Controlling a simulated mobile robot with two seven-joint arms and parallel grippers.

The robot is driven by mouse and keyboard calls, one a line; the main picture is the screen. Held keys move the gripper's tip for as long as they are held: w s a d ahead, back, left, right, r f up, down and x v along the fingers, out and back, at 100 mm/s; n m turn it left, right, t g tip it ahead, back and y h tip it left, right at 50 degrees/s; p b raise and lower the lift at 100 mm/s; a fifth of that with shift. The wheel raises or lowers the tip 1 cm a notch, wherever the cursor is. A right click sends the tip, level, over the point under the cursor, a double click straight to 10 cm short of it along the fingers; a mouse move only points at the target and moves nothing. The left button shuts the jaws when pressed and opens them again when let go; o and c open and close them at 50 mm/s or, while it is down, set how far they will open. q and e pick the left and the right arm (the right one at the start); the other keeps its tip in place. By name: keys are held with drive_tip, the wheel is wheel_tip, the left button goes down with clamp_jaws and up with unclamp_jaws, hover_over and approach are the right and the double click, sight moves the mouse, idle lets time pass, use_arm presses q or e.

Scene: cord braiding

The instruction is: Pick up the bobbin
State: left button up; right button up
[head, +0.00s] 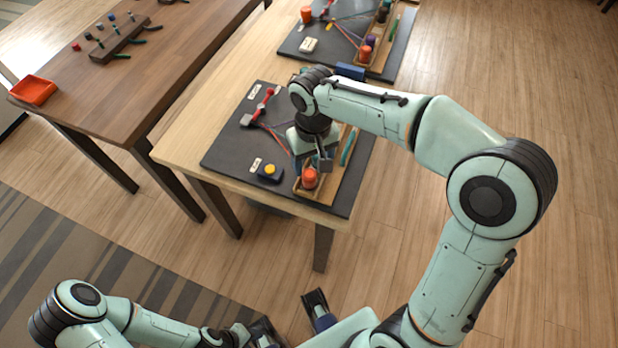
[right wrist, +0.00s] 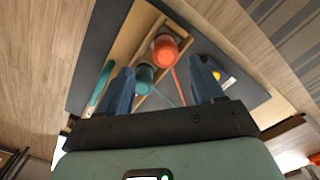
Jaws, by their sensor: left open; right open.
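An orange bobbin (head: 309,178) with a cord stands at the near end of a narrow wooden tray (head: 338,178). In the right wrist view the orange bobbin (right wrist: 166,52) lies just beyond the fingertips, and a teal bobbin (right wrist: 145,77) sits between the two fingers. The teal one is hidden in the head view. My right gripper (head: 322,162) is open and reaches down over the tray; its blue fingers also show in the right wrist view (right wrist: 162,80), with nothing visibly clamped. My left gripper (head: 290,318) is open and empty, low in front of the table.
The dark mat (head: 225,150) also carries a box with a yellow button (head: 270,171), a red cord piece (head: 262,104) and a teal rod (head: 349,146) by the tray. A second, similar mat lies farther back. A brown table (head: 150,70) with an orange tray (head: 33,90) stands left.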

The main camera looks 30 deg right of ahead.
sight(309, 173)
drive_tip(key=shift+a+f+b, duration=0.2)
drive_tip(key=shift+f, duration=1.35)
drive_tip(key=shift+a+f+b, duration=0.15)
drive_tip(key=shift+f+b, duration=0.05)
drive_tip(key=shift+f, duration=1.35)
drive_tip(key=c, duration=1.1)
